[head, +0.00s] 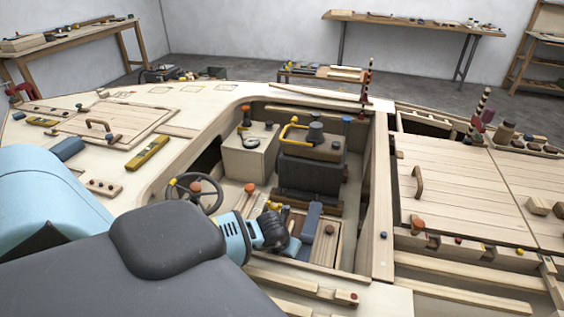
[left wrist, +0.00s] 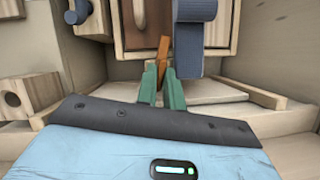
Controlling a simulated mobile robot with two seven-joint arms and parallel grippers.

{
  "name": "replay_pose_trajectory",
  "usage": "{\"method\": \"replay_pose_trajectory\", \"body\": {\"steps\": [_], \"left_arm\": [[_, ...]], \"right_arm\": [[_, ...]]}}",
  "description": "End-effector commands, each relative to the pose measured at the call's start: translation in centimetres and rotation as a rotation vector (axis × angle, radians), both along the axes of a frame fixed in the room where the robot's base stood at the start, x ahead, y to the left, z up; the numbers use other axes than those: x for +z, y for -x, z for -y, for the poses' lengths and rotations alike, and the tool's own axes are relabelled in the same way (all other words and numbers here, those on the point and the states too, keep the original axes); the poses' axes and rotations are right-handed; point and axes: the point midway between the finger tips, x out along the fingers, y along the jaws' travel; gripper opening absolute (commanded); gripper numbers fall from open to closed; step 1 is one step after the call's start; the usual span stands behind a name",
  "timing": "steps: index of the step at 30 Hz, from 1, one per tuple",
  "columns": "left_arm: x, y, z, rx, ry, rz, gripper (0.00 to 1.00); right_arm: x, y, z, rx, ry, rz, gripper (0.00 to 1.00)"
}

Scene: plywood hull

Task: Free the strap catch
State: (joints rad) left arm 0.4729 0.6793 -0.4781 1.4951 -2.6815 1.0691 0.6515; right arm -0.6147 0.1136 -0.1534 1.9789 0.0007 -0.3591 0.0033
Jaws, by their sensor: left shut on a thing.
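My left arm reaches into the open cockpit in the head view, and its gripper (head: 292,248) is low beside a blue-grey strap-like piece (head: 312,218) on a wooden box. In the left wrist view the green fingers of this gripper (left wrist: 161,88) are closed on a thin, tilted orange-brown tab (left wrist: 164,48), probably the strap catch. The tab stands in front of a brown wooden panel (left wrist: 152,22). The blue-grey strap piece (left wrist: 188,60) hangs just right of the tab, close to the right finger. The fingers hide the tab's lower end. My right gripper is not in view.
A dark engine-like block (head: 311,170) with a yellow handle is behind. The cockpit's wooden wall (head: 380,210) bounds the right side. A pale ledge (left wrist: 215,92) lies under the fingers in the wrist view.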

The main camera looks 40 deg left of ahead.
Motion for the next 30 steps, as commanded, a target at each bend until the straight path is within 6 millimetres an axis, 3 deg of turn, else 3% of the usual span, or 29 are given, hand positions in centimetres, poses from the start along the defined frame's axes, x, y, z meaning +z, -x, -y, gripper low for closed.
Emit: {"method": "replay_pose_trajectory", "body": {"steps": [12,30], "left_arm": [[0.1,-0.1,0.2,0.225,0.002,0.002,0.0],[0.0,0.0,0.2,0.269,0.001,-0.002,0.0]], "right_arm": [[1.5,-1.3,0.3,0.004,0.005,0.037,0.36],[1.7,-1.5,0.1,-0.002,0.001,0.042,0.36]]}}
